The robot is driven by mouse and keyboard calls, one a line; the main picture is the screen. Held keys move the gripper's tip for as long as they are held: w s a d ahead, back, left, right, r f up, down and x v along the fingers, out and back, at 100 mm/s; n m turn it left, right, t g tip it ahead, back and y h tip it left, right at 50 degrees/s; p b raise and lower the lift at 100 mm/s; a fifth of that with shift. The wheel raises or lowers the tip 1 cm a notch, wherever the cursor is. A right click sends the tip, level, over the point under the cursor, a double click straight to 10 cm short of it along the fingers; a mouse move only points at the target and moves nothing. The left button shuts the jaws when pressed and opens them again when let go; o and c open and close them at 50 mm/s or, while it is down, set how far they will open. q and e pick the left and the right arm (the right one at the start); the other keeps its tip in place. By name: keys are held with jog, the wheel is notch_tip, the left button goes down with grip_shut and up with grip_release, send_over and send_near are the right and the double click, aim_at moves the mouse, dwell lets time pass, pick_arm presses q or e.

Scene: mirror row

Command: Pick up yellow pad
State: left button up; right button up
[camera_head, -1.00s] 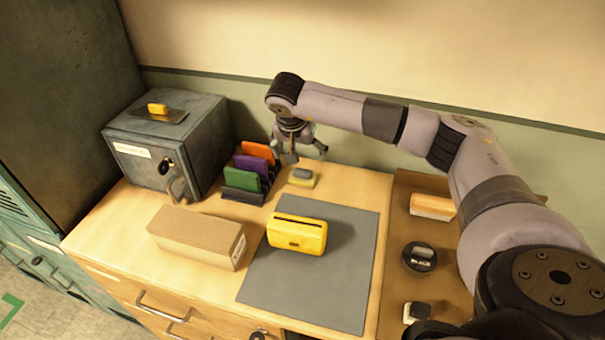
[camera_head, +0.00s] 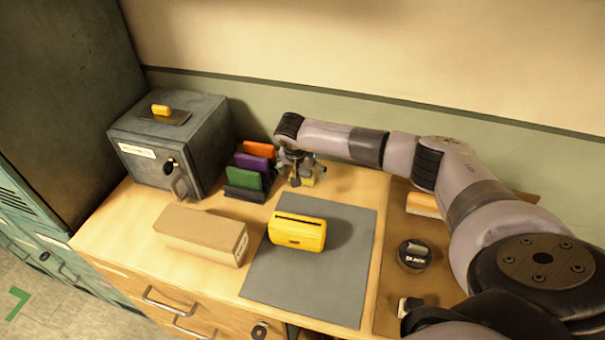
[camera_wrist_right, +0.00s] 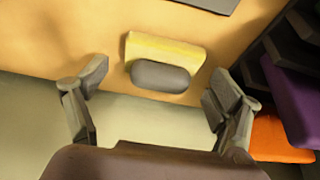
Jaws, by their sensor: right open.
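The yellow pad (camera_wrist_right: 165,48) has a yellow base with a grey rounded handle on top. In the wrist view it lies on the wooden desk between and just beyond the two finger tips. In the head view the pad (camera_head: 309,180) is partly hidden by my right gripper (camera_head: 297,178). My right gripper (camera_wrist_right: 158,105) is open and empty, close above the pad, with one finger to each side. I cannot tell the exact height gap. My left gripper is not in view.
A rack with green, purple and orange (camera_head: 258,149) upright pieces stands close left of the gripper. A yellow box (camera_head: 297,232) stands on the grey mat (camera_head: 310,285). A cardboard box (camera_head: 200,235) and a grey safe (camera_head: 150,160) are left. A brown tray (camera_head: 390,300) lies right.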

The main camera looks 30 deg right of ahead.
jog(key=shift+c, duration=0.3)
jog(key=c, duration=1.2)
jog(key=shift+r, duration=0.1)
jog(key=shift+r+b, duration=2.25)
jog(key=shift+r, duration=7.7)
jog(key=o, duration=0.6)
jog(key=c, duration=0.4)
jog(key=shift+a, duration=0.1)
jog(key=shift+c, duration=0.2)
